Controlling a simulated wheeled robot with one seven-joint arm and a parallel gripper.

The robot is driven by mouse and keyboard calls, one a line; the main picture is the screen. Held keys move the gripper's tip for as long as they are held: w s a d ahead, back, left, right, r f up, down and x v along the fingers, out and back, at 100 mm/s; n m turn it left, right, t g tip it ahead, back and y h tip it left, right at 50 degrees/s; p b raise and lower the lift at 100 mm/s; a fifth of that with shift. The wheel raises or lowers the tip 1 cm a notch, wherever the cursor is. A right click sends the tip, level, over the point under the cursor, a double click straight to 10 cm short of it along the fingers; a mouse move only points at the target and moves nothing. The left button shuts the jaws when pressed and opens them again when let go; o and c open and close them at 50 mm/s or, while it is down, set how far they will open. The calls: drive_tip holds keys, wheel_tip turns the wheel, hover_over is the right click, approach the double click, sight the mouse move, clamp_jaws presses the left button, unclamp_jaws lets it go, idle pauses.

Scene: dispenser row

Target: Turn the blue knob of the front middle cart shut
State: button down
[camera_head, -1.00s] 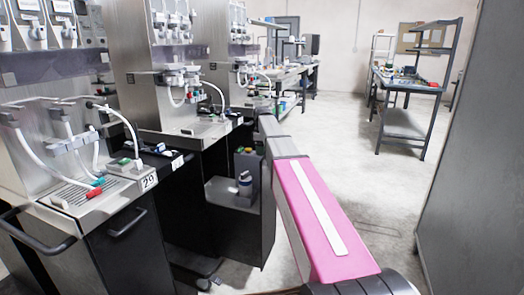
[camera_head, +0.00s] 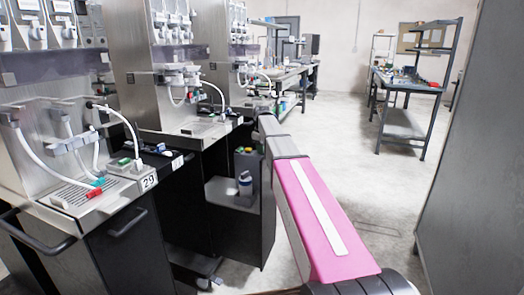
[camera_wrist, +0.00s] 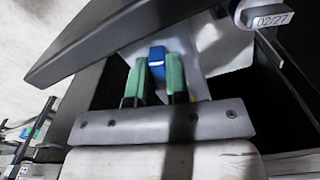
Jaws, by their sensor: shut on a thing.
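In the wrist view, the blue knob (camera_wrist: 157,57) sits between the two green fingertips of my gripper (camera_wrist: 158,75). The fingers are shut on it, one on each side. A pale surface lies behind the knob, and a dark edge runs across the upper left of that view. In the head view, my pink and grey arm reaches away from the front toward the row of carts. My gripper and the blue knob are hidden in the head view. I cannot tell the knob's turn angle.
A stainless dispenser station with a "29" label (camera_head: 149,181) stands at the left, with hoses and a black handle (camera_head: 38,240). A bottle (camera_head: 245,184) stands on a low shelf beside my arm. A white labelled object (camera_wrist: 262,16) is near the knob. The right floor (camera_head: 340,165) is clear.

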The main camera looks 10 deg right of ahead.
drive_tip(key=m, duration=1.1)
drive_tip(key=shift+m, duration=1.8)
drive_tip(key=c, duration=1.1)
unclamp_jaws()
wheel_tip(320, 180, up, 11)
